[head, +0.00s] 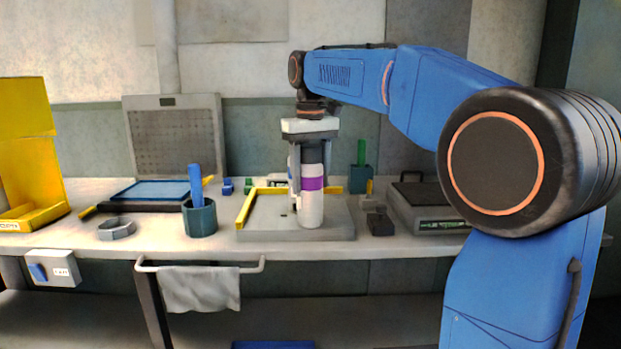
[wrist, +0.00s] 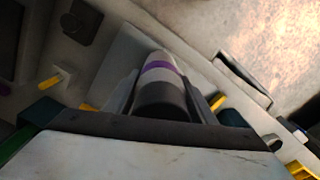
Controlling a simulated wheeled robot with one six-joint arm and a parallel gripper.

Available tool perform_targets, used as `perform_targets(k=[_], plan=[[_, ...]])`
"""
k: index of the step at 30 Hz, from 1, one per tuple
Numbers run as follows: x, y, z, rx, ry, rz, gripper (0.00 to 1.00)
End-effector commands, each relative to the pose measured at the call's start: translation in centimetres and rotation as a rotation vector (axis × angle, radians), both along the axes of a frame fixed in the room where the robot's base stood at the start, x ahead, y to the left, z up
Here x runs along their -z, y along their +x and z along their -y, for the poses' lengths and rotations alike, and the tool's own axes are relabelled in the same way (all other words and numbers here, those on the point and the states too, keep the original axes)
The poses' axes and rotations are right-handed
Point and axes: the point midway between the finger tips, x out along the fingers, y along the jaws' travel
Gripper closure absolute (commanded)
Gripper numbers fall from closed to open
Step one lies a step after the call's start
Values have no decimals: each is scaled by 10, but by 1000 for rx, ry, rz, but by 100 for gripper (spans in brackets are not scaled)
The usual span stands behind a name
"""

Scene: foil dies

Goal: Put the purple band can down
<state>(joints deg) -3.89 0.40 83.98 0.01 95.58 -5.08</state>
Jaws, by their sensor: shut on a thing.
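The purple band can (head: 312,205) is white with a purple band and a dark upper end. It is upright in the head view, over the grey plate with yellow edge strips (head: 270,229). My gripper (head: 308,172) points down and is shut on the can from above. In the wrist view the can (wrist: 160,80) lies between the two fingers of my gripper (wrist: 165,98). The can's lower end is at or just above the plate; I cannot tell whether it touches.
A teal cup with a blue stick (head: 200,218) stands left of the plate, and a hexagonal ring (head: 116,229) further left. A dark block (head: 380,224) and a grey scale-like box (head: 430,208) are on the right. A cloth (head: 200,289) hangs from the front rail.

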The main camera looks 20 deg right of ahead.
Motion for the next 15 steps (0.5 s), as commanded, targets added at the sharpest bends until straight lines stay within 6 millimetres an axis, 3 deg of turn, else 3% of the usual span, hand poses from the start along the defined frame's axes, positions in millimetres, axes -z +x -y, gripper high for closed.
perform_targets(k=[5, 6, 8, 15], plan=[[2, 0, 0, 0, 0, 0, 78], [2, 0, 0, 0, 0, 0, 45], [2, 0, 0, 0, 0, 0, 31], [2, 0, 0, 0, 0, 0, 31]])
